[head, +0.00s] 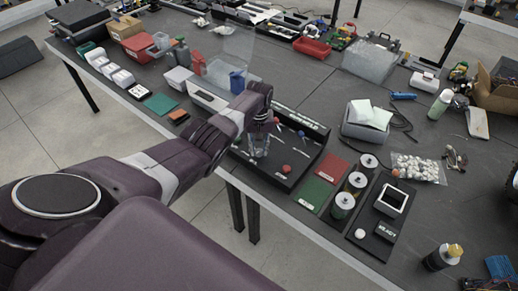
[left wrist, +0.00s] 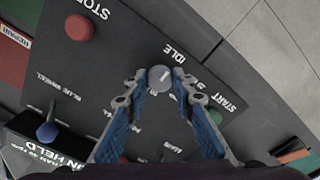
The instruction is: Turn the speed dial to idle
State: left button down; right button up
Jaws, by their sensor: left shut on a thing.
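The speed dial (left wrist: 160,79) is a small round grey knob with a pale mark on its face, on a black control panel (left wrist: 120,70). In the left wrist view the word IDLE is printed just above it and START to its right; another label is partly hidden by a finger. My left gripper (left wrist: 160,82) has its two fingertips closed on the dial's sides. In the head view my left gripper (head: 260,147) reaches down onto the panel and hides the dial. My right gripper is in neither view.
A red STOP button (left wrist: 79,27) and a blue-topped lever (left wrist: 47,132) stand on the same panel. To the panel's right in the head view lie a green plate (head: 314,192), a red plate (head: 332,168) and metal cylinders (head: 343,203).

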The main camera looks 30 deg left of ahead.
aim_at(259, 151)
pick_arm(q)
jog(key=c, duration=1.9)
grip_release()
jog(key=shift+w+a+r, duration=0.1)
jog(key=shift+w+r, duration=0.15)
jog(key=shift+c, duration=0.2)
jog(key=o, duration=0.3)
jog(key=shift+s+f, duration=0.1)
jog(key=shift+s, duration=0.05)
notch_tip(259, 151, up, 12)
